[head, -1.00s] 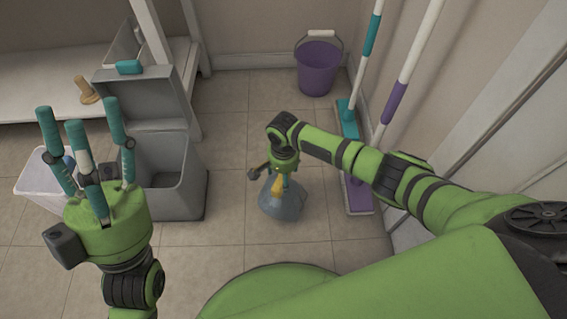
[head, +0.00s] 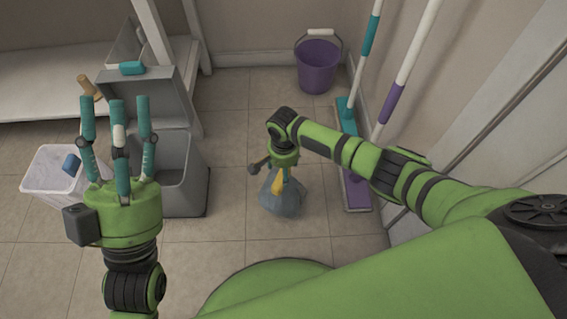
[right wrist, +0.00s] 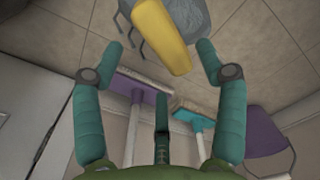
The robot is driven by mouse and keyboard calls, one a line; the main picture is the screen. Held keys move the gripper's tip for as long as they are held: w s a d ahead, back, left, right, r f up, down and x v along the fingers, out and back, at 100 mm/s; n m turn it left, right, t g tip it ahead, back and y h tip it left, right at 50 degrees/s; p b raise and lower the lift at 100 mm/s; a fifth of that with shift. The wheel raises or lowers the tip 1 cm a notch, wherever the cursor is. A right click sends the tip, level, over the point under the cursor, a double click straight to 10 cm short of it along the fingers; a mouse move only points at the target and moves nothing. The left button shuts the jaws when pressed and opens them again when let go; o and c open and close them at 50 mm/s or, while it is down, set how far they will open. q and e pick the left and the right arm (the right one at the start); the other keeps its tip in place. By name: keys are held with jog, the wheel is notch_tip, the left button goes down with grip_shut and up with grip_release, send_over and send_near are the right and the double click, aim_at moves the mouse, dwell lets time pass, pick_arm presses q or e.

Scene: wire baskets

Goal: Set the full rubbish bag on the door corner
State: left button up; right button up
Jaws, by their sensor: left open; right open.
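The full rubbish bag (head: 284,198) is a grey-blue sack standing on the tiled floor in the middle of the head view, with a yellow top. In the right wrist view the yellow part (right wrist: 161,36) sits at the top, between and beyond the spread fingers. My right gripper (head: 279,172) is right above the bag, open; it also shows in the right wrist view (right wrist: 163,75). My left gripper (head: 117,110) is open and empty, fingers up, in front of the grey bin at the left. The door corner cannot be clearly made out.
A purple bucket (head: 317,68) is at the back. A teal mop (head: 348,118) and a purple mop (head: 357,192) lean on the right wall.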

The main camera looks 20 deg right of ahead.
jog(key=shift+r+p, duration=0.6)
jog(key=shift+p, duration=0.05)
jog(key=shift+r+p, duration=0.3)
jog(key=shift+p, duration=0.05)
pick_arm(q)
jog(key=w+a+f+n+g+y, duration=0.1)
jog(key=w+f+n+g+y, duration=0.1)
jog(key=w+f+g+y, duration=0.3)
jog(key=shift+w+f+g+p, duration=0.35)
jog(key=shift+w+f, duration=0.35)
jog(key=shift+f, duration=1.6)
pick_arm(e)
jog(key=shift+r, duration=0.25)
pick_arm(q)
jog(key=shift+s+a, duration=0.1)
pick_arm(e)
jog(key=shift+s+a, duration=0.1)
jog(key=shift+a, duration=0.05)
